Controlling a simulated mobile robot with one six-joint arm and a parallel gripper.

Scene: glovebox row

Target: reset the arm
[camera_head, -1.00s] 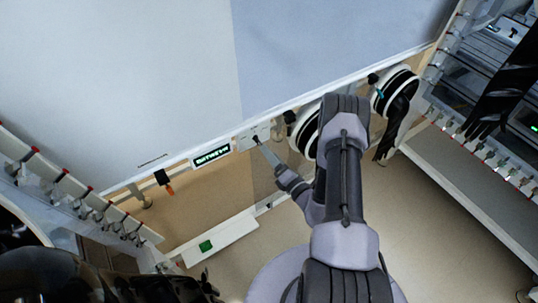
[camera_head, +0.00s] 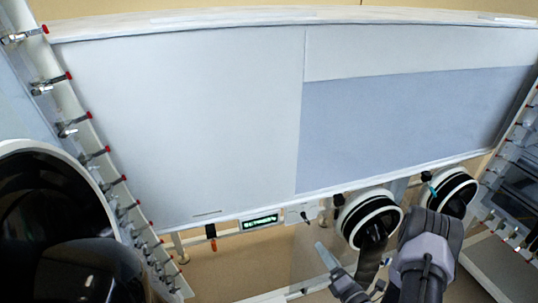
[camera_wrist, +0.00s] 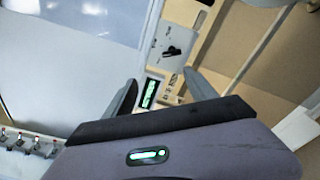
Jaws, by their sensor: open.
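My gripper (camera_head: 326,252) is at the lower right of the head view, on my grey and black arm. It is apart from the glovebox front and below the small switch panel (camera_head: 303,213). In the wrist view my gripper (camera_wrist: 160,78) shows two grey fingers spread apart with nothing held between them. Beyond them are the switch panel with a dark knob (camera_wrist: 172,50) and the lit green display (camera_wrist: 149,93). The display (camera_head: 260,221) also shows in the head view, left of the panel.
Two round glove ports (camera_head: 369,218) (camera_head: 449,192) with black gloves lie close to my arm. The pale glovebox front (camera_head: 190,120) spans the middle. A large black round port (camera_head: 45,190) fills the lower left. Pipes with red-tipped valves (camera_head: 88,115) run along the left.

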